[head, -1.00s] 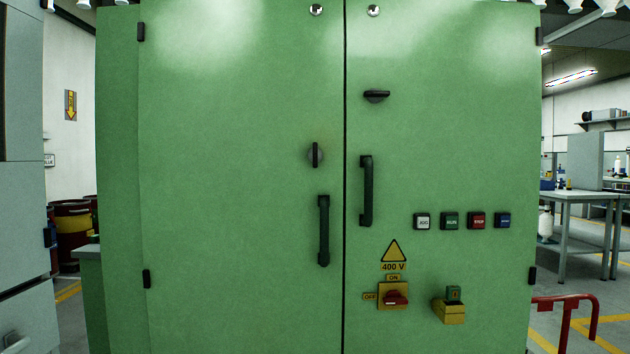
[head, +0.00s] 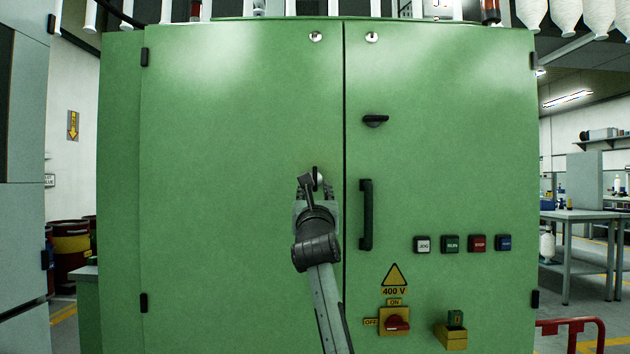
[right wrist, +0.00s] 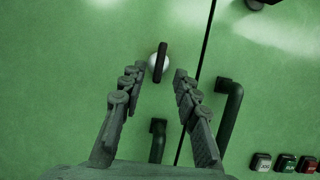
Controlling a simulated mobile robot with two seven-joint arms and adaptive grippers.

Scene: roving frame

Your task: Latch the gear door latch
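A black latch (head: 315,175) with a round base sits on the left door of the green cabinet (head: 230,120), near the seam; its bar stands upright. In the right wrist view the latch (right wrist: 161,60) shows just beyond my fingertips. My right gripper (head: 316,190) is in front of the left door at the latch. In the right wrist view the right gripper (right wrist: 158,78) is open and empty, its fingers spread to either side below the latch; contact cannot be told. A second black latch (head: 375,120) on the right door lies level. My left gripper is not in view.
A black pull handle (head: 366,215) stands on the right door beside my arm. The left door's handle (right wrist: 157,141) is mostly hidden. Several push buttons (head: 450,244), a red rotary switch (head: 397,323) and a yellow box (head: 452,337) sit lower right. Both doors look closed.

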